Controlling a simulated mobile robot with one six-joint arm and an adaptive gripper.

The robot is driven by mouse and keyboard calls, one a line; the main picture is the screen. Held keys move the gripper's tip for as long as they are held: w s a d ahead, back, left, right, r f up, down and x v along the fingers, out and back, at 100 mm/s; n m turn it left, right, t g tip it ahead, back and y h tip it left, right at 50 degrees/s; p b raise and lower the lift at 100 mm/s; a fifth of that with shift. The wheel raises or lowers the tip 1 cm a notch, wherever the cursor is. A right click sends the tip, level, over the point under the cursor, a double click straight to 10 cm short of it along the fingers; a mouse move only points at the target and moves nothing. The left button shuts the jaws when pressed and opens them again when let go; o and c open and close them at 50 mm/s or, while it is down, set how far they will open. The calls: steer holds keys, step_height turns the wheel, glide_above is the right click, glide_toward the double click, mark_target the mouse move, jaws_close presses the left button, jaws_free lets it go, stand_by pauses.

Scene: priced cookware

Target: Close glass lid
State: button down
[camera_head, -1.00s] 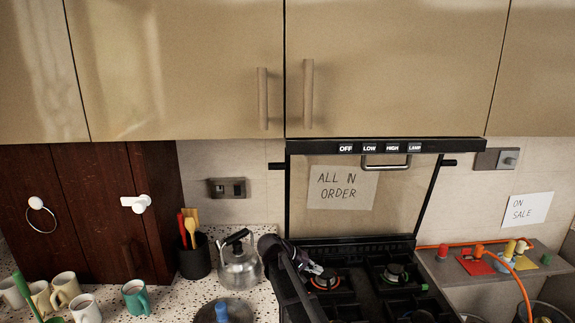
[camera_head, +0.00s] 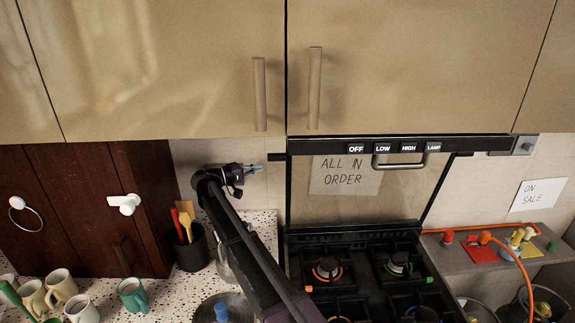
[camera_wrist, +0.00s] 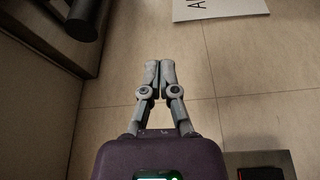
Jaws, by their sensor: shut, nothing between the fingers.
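The glass lid (camera_head: 385,208) stands upright, raised behind the stove (camera_head: 370,275), with dark edges and clear glass. A silver handle (camera_head: 400,162) shows across its upper part, just below the labelled black strip; I cannot tell which of the two it belongs to. My gripper (camera_head: 258,168) is left of the lid's upper left corner, near the wall and below the cabinets. In the wrist view my gripper (camera_wrist: 160,66) is shut and empty, with tiled wall beyond its fingertips. A dark cylinder (camera_wrist: 86,18) is at the upper left there.
A black labelled strip (camera_head: 400,147) runs above the lid, under the cabinets. A paper sign (camera_head: 345,176) shows behind the glass. The burners (camera_head: 327,268) look clear. A utensil holder (camera_head: 192,249) and mugs stand left; an orange hose (camera_head: 515,272) is right.

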mark_target(287, 169)
steer(key=shift+d, duration=0.15)
steer(key=d, duration=0.9)
steer(key=shift+d, duration=0.15)
steer(key=shift+s, duration=0.35)
stand_by(0.4)
steer(key=shift+d, duration=0.15)
steer(key=shift+f, duration=0.1)
steer(key=shift+s+d, duration=0.1)
